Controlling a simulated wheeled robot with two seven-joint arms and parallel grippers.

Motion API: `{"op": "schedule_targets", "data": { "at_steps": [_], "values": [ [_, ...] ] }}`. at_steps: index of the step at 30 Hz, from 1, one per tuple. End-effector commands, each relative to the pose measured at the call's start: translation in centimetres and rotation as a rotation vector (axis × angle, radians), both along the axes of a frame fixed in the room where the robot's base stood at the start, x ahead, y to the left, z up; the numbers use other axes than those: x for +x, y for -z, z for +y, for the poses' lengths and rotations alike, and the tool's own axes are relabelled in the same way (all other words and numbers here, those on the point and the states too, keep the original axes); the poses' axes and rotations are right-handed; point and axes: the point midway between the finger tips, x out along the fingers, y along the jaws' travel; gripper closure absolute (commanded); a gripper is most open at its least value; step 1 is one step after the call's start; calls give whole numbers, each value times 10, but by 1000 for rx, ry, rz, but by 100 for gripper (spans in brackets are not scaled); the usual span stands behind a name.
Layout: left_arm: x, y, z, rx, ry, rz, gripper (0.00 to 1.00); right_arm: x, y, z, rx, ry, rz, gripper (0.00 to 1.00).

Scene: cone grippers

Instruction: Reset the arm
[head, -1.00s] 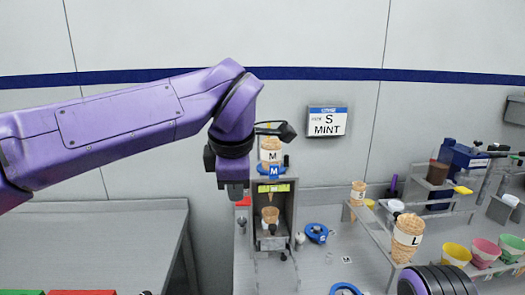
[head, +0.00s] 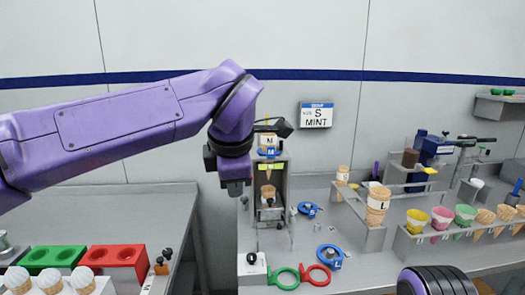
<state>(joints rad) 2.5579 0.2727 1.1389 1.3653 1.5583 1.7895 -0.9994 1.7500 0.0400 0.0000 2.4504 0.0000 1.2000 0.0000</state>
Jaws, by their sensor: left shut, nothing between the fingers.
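My left arm reaches in from the left, raised over the counter. Its gripper (head: 235,188) points down and is shut with nothing in it. It shows in front of the wall, just left of the cone dispenser (head: 268,190). A part of my right arm shows at the bottom right edge; its gripper is out of view.
A sign (head: 316,115) reading S MINT hangs on the wall. A cone marked L (head: 377,203) stands in a rack at right, near colored cups (head: 442,217). Green (head: 284,278) and red rings (head: 315,274) lie in front. A green tray (head: 52,258) and red tray (head: 112,257) sit at left.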

Motion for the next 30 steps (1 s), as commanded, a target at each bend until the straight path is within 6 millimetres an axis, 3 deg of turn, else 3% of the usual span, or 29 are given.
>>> {"op": "schedule_targets", "data": {
  "at_steps": [7, 11, 16, 19, 23, 24, 26, 30],
  "values": [
    [32, 18, 19, 111, -108, -210, 100, 0, 0, 0, 0, 0, -1, 57],
    [55, 54, 38, 238, -133, -331, 100, 0, 0, 0, -1, 0, -1, 57],
    [75, 130, 63, 418, -71, -440, 100, 0, 0, 0, 0, 0, 0, 57],
    [75, 196, 80, 528, 37, -468, 100, 0, 0, 0, 0, 0, 0, 57],
    [46, 305, 105, 639, 266, -431, 100, 0, 0, 0, 0, 0, 0, 57],
    [30, 337, 113, 657, 342, -403, 100, 0, 0, 0, 0, 0, 0, 57],
    [1, 382, 126, 672, 453, -347, 100, 0, 0, 0, 0, 0, 0, 57],
    [-86, 469, 160, 672, 698, -169, 100, 0, 0, 0, 0, 0, 0, 57]
  ]
}}
